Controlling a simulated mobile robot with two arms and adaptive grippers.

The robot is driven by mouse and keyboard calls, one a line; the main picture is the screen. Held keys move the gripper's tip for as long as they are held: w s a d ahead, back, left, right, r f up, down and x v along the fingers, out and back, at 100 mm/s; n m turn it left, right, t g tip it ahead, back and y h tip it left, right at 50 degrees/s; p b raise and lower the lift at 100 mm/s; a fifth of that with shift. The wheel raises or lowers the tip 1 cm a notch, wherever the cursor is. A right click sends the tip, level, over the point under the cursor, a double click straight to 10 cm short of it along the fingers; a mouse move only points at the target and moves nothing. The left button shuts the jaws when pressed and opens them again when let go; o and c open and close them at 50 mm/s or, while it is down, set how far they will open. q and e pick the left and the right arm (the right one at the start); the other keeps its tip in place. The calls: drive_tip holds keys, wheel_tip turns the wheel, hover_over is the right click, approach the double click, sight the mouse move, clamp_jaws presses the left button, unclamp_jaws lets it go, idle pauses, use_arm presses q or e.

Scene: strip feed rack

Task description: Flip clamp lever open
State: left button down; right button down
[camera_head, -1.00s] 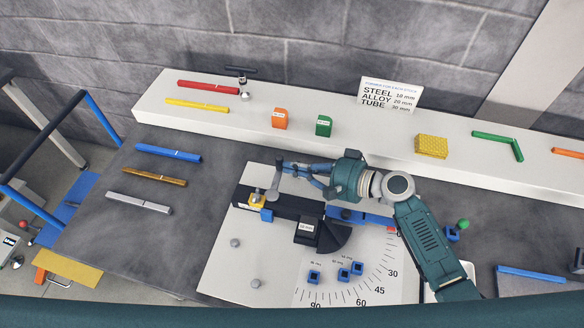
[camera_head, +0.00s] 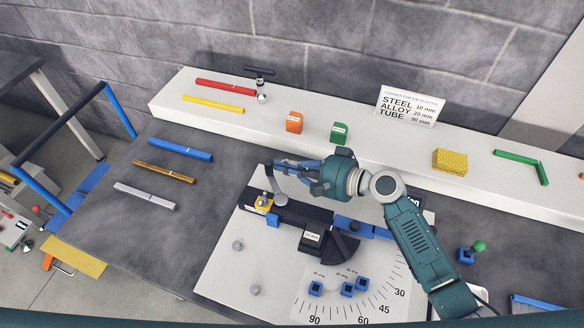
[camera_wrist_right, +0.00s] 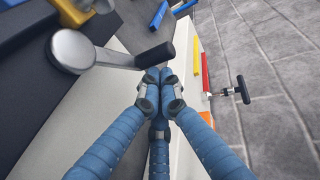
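The clamp lever is a grey arm (camera_head: 271,183) with a dark handle, rising from the clamp at the left end of the black bender bar (camera_head: 290,210). In the right wrist view its round grey hub (camera_wrist_right: 72,50) and dark handle (camera_wrist_right: 155,56) show large. My right gripper (camera_head: 277,167) is beside the top of the lever. In the right wrist view its blue fingers (camera_wrist_right: 158,76) are drawn together at the tips, with nothing seen between them. The handle lies just at the tips; I cannot tell if they touch. My left gripper is not in view.
A yellow block (camera_head: 264,205) sits by the clamp. A white shelf (camera_head: 375,145) runs behind, with bars, an orange block (camera_head: 294,122), a green block (camera_head: 339,132) and a sign (camera_head: 409,105). Blue, brown and grey bars lie on the dark table's left. Several small blue blocks stand in front.

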drive_tip(key=shift+a, duration=1.15)
